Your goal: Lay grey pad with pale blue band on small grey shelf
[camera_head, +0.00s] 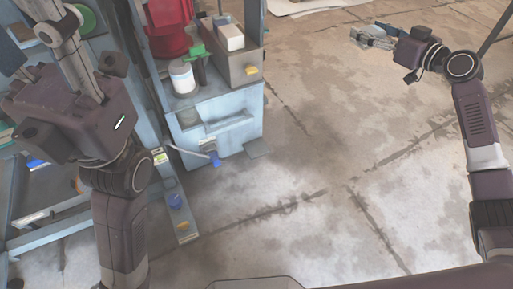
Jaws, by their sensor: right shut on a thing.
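My right gripper (381,38) is at the upper right, above the bare floor and well to the right of the blue machine. It is shut on a small, flat grey thing with a pale bluish part, which looks like the grey pad (361,38); the fingers hide part of it.
The pale blue machine (239,133) carries a red part (170,28), a white can (182,77), a green-topped thing and a grey box (239,66). A blue frame with a low rail (180,215) stands at left. The concrete floor is clear in the middle.

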